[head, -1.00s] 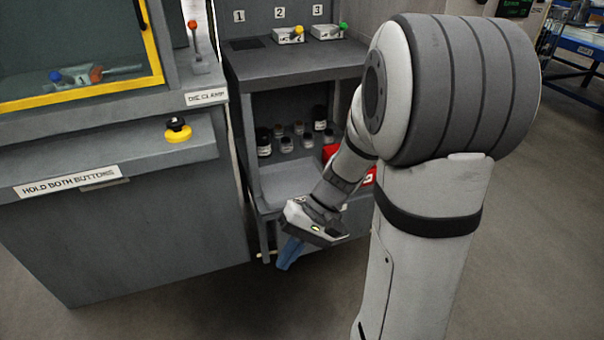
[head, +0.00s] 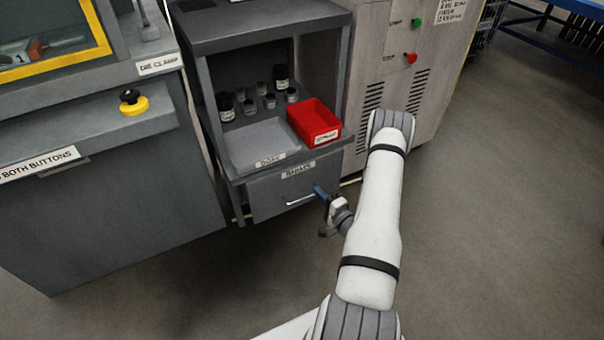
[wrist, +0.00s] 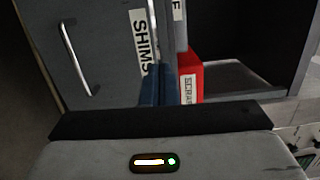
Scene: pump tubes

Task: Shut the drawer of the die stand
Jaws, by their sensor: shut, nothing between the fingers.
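The die stand (head: 212,95) is a grey cabinet with open shelves. Its drawer (head: 268,196) is the grey front below the lower shelf, with a metal bar handle (head: 301,201) and a white label. The wrist view shows the drawer front (wrist: 100,50) turned sideways, with the handle (wrist: 76,58) at left and a label reading SHIMS (wrist: 141,48). The drawer front looks close to the stand; I cannot tell whether a small gap remains. My gripper (head: 319,191) is shut and empty, its blue fingers at the drawer's right end. Whether they touch it is unclear.
A red SCRAP bin (head: 314,122) and several dark jars (head: 250,104) stand on the shelf above the drawer. A grey machine with a yellow-ringed button (head: 134,103) is at left. A vented cabinet (head: 420,80) stands at right. The floor in front is clear.

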